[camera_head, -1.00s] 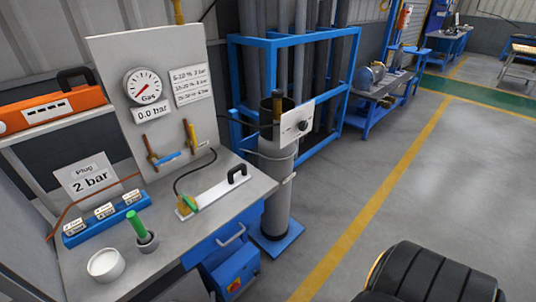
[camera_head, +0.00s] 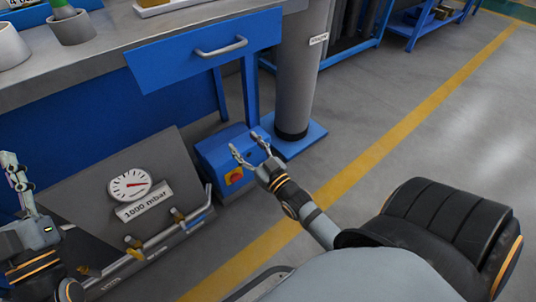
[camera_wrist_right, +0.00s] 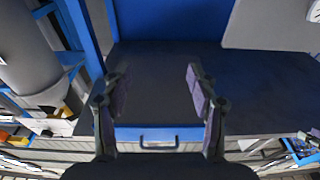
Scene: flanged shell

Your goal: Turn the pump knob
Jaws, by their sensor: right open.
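The pump looks to be the blue box (camera_head: 222,160) on the floor below the bench. A small yellow-and-red part (camera_head: 234,176) on its front looks like the knob. My right gripper (camera_head: 246,143) is open and empty, with its fingers over or in front of the box; contact cannot be told.
A tilted panel with a 1000 mbar gauge (camera_head: 130,185) and pipes with valves (camera_head: 170,232) stands left of the box. The drawer (camera_head: 205,50) and bench overhang it. A grey column (camera_head: 300,75) stands behind right.

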